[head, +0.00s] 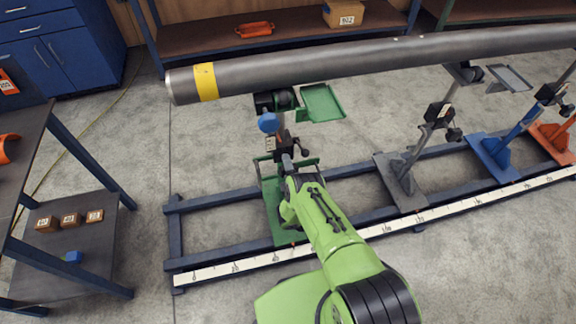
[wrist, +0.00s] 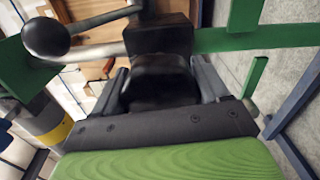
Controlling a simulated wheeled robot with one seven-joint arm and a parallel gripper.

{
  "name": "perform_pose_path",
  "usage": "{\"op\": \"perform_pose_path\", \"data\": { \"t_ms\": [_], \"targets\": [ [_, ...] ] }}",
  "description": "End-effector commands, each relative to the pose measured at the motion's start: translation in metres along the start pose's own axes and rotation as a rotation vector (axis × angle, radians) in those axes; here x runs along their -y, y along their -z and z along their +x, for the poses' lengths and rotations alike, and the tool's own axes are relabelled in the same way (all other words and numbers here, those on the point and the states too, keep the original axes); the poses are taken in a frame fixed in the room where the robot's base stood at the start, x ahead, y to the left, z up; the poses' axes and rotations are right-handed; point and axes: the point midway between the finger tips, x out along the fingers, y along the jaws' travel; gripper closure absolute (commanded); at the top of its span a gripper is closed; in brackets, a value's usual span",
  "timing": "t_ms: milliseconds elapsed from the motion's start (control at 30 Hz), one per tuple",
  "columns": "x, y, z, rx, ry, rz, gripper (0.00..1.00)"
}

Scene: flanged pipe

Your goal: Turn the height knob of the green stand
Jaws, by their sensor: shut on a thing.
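The green stand (head: 275,210) is on the rail frame below the left end of the pipe, with a green tray (head: 322,103) near its top. In the wrist view, a green part of the stand (wrist: 235,40) runs across the top. My gripper (head: 287,163) is at the stand's column. In the wrist view, my gripper's two fingers (wrist: 160,85) are on either side of a dark knob (wrist: 158,78) and are shut on it. The knob's far side is hidden by its black housing. In the head view my gripper and arm largely hide the knob.
The long grey pipe (head: 350,62) with a yellow band lies close above. A lever with a black ball (wrist: 45,38) sticks out beside the knob. Grey (head: 402,180), blue (head: 495,158) and orange stands (head: 553,138) share the rail. A shelf table (head: 70,255) is at left.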

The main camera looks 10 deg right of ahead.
Motion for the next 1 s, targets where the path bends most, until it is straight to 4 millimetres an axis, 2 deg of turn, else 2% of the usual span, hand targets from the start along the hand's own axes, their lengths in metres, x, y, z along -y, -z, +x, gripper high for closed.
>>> {"op": "perform_pose_path", "data": {
  "t_ms": [400, 1000],
  "targets": [
    [-0.0005, -0.0006, -0.0002, 0.001, 0.001, -0.272, 0.56],
    [-0.0003, -0.0007, 0.0002, 0.001, 0.0, -0.351, 0.56]
  ]
}}
